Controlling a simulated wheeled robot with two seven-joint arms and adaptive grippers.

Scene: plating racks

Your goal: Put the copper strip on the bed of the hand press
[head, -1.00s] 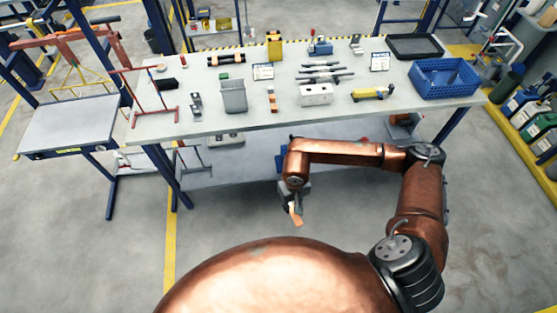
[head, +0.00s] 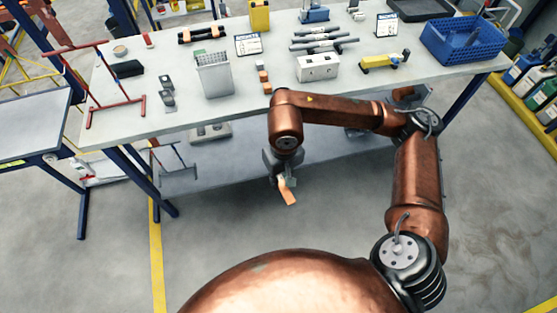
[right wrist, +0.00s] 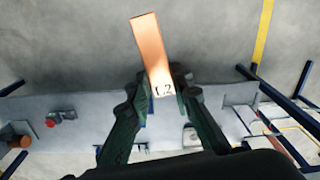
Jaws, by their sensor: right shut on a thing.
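The copper strip (head: 288,193) hangs from my right gripper (head: 281,174), in front of the bench and below its top. The gripper is shut on that end. A blue device (head: 315,12) at the back of the bench looks like the hand press; it is cut by the top edge, and its bed cannot be made out. My left gripper is not in view.
The bench top (head: 225,113) holds a grey bin (head: 213,75), a white block with holes (head: 317,68), a yellow tool (head: 385,61), dark rods (head: 325,40), a blue crate (head: 463,42) and a red frame (head: 115,95). A lower shelf (head: 235,165) lies under it. Open floor surrounds the strip.

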